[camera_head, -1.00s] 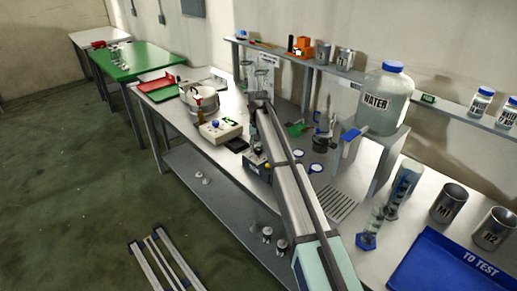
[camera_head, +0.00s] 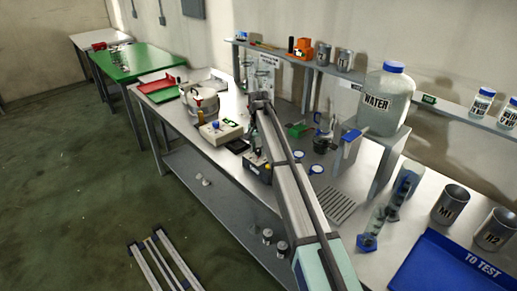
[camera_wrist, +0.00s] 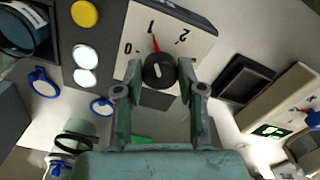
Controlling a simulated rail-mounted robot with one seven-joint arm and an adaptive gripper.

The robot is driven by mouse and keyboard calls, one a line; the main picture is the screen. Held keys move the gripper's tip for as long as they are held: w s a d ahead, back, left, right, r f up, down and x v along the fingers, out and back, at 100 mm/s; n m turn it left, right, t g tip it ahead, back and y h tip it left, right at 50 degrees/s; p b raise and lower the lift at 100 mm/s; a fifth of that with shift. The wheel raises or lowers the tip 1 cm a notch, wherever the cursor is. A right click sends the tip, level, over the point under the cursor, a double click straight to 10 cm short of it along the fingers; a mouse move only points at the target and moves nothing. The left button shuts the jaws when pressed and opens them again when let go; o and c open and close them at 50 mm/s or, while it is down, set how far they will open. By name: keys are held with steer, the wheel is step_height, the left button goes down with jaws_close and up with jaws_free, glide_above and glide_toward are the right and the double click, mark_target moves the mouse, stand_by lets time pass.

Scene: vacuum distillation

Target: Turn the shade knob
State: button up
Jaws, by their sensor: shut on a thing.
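In the wrist view a round black knob (camera_wrist: 159,71) sits on a white dial plate marked 0, 1 and 2 (camera_wrist: 172,38). A red pointer rises from the knob to just beside the 1. My gripper (camera_wrist: 158,84) has its two fingers on either side of the knob, shut on it. In the head view my arm reaches over the bench and hides most of the dial unit and the gripper tips.
A yellow button (camera_wrist: 84,13) and two white round parts are left of the dial. A water jug (camera_head: 386,100) stands on a raised stand at right. A metal pot (camera_head: 200,98) and a white control box (camera_head: 221,131) stand left of my arm.

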mark_target(259, 149)
steer(key=o, duration=1.1)
steer(key=shift+o, duration=0.2)
step_height(259, 149, up, 12)
